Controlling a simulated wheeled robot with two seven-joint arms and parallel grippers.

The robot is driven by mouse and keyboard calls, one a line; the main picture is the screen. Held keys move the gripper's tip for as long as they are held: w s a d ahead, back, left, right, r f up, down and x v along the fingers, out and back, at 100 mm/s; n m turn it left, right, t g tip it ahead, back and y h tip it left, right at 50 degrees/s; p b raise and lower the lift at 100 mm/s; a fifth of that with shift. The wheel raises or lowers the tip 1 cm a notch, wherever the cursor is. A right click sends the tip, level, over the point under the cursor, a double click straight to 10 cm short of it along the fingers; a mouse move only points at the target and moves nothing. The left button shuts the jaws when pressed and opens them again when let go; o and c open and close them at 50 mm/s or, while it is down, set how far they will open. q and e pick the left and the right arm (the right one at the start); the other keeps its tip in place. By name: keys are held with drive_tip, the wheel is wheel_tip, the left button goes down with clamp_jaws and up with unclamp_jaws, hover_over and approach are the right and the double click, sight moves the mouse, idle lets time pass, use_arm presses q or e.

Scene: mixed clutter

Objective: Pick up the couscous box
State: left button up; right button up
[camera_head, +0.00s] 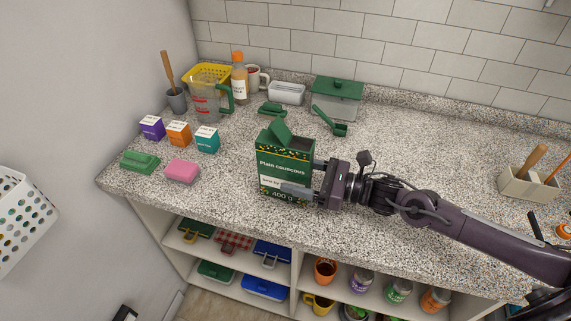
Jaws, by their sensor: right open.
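The couscous box (284,163) is green with white lettering and an open top flap. It stands upright near the front edge of the speckled counter. My right gripper (303,180) reaches in from the right at the box. One finger lies across the front of the box, over part of its label. The other finger is mostly hidden, at the box's right or far side. The jaws are open around the box's right part; whether they touch it I cannot tell. My left gripper is not in view.
Small purple, orange and teal boxes (207,140) stand to the left, with a pink sponge (182,171) and a green item (140,162). A measuring jug (204,101), a bottle (239,80) and a green-lidded container (336,97) stand behind. The counter right of the box is mostly clear beyond my arm.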

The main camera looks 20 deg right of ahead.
drive_tip(key=shift+x, duration=1.1)
drive_tip(key=shift+w+a, duration=0.1)
drive_tip(key=shift+a, duration=0.05)
drive_tip(key=c, duration=1.1)
use_arm(q)
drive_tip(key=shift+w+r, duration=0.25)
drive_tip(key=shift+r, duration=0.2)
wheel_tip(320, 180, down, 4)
drive_tip(key=b, duration=0.3)
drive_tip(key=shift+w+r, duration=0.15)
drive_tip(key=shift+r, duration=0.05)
use_arm(e)
wheel_tip(320, 180, up, 20)
